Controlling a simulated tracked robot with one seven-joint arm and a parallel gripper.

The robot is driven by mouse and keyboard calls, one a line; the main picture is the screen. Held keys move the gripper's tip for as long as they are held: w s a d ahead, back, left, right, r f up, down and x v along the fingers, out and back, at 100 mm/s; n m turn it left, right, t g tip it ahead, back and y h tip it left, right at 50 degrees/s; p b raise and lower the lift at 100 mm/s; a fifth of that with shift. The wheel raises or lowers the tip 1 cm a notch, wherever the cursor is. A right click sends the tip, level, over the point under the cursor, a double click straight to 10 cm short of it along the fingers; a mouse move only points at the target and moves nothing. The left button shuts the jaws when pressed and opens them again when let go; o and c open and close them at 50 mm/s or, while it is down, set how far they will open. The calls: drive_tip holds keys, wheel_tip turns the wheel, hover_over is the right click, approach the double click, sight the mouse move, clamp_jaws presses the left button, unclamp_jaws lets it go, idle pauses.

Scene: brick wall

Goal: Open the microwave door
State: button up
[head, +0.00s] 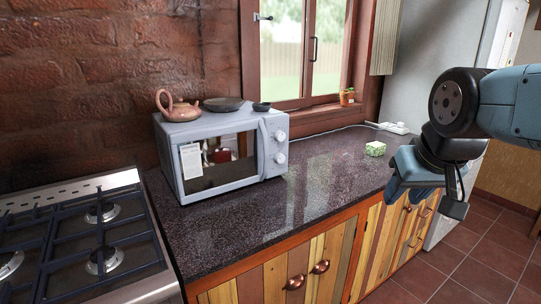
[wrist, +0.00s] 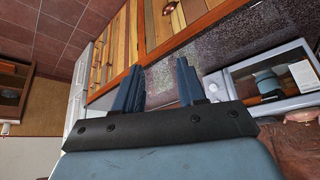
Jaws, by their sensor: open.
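A white microwave (head: 222,150) stands on the dark speckled counter in the head view. Its door (head: 208,164) has a dark window with a white label and a vertical handle (head: 261,148) on its right side, and it looks shut. Two round knobs sit right of the handle. The microwave also shows at the right of the wrist view (wrist: 268,82). My gripper (head: 408,190) is well to the right of the microwave, past the counter's front edge and apart from it. In the wrist view its two blue fingers (wrist: 158,84) are spread with nothing between them.
A teapot (head: 177,107) and dark dishes (head: 225,104) rest on the microwave. A gas stove (head: 75,245) is at the left. A small green-and-white box (head: 375,149) sits on the counter (head: 300,200) near my gripper. The counter in front of the microwave is clear.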

drive_tip(key=w+a+f+n+t+y, duration=0.1)
drive_tip(key=w+a+f+t, duration=0.2)
drive_tip(key=w, duration=0.8)
drive_tip(key=w+a+f+n+t+y, duration=0.15)
drive_tip(key=w+a, duration=0.25)
drive_tip(key=w, duration=0.6)
drive_tip(key=n+t+y, duration=0.2)
drive_tip(key=t+y, duration=0.3)
drive_tip(key=t, duration=0.1)
approach(267, 152)
drive_tip(key=shift+h, duration=0.25)
drive_tip(key=x, duration=0.8)
drive_tip(key=shift+w+a, duration=0.2)
drive_tip(key=shift+c, duration=0.4)
clamp_jaws()
